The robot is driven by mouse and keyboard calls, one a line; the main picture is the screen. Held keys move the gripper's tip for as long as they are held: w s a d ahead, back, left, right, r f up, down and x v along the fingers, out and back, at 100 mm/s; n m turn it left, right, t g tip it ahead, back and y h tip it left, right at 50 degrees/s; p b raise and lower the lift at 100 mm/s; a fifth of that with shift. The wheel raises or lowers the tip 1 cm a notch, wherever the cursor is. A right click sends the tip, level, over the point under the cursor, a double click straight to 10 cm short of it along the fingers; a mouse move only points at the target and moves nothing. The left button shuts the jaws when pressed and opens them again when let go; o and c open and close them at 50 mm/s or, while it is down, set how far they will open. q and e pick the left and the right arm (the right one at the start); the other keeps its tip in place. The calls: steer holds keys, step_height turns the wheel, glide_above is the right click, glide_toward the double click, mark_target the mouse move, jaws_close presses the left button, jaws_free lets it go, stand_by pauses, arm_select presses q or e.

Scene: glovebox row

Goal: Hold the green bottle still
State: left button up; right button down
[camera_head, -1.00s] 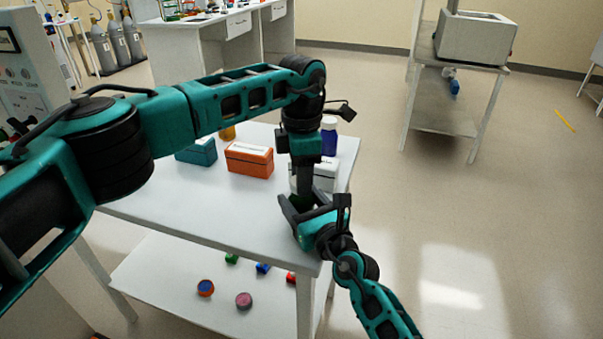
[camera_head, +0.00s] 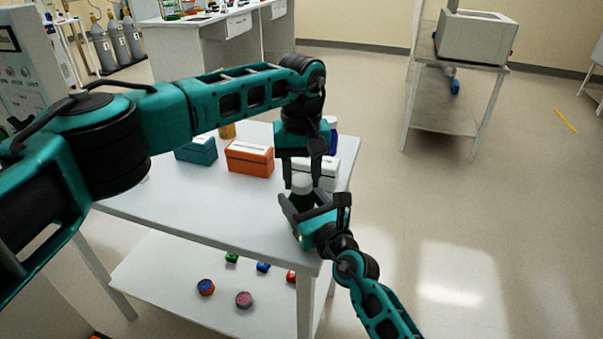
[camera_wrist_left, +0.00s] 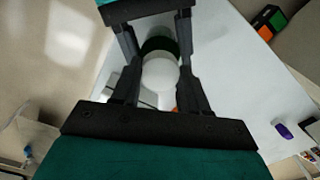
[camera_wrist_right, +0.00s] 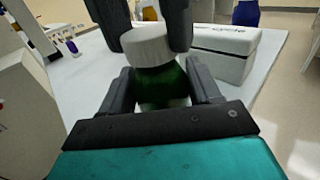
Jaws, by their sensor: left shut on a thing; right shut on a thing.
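The green bottle (camera_wrist_right: 160,86) stands upright near the right end of the white table. It has a white cap, seen in the left wrist view (camera_wrist_left: 160,75). My right gripper (camera_wrist_right: 160,90) is shut on the bottle's green body, one finger on each side. My left gripper (camera_head: 302,178) points down from above and is shut around the white cap (camera_head: 302,184). In the head view the fingers hide most of the green body.
A white box (camera_wrist_right: 222,50) stands just behind the bottle, with a blue bottle (camera_head: 329,142) beyond it. An orange box (camera_head: 249,160) and a teal box (camera_head: 196,151) stand to the left. The table's front left (camera_head: 190,200) is clear. Several small items lie on the lower shelf (camera_head: 180,270).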

arm_select(q)
steer(key=o, duration=1.1)
step_height(320, 180, up, 12)
arm_select(e)
steer(key=shift+c, duration=0.8)
jaws_free()
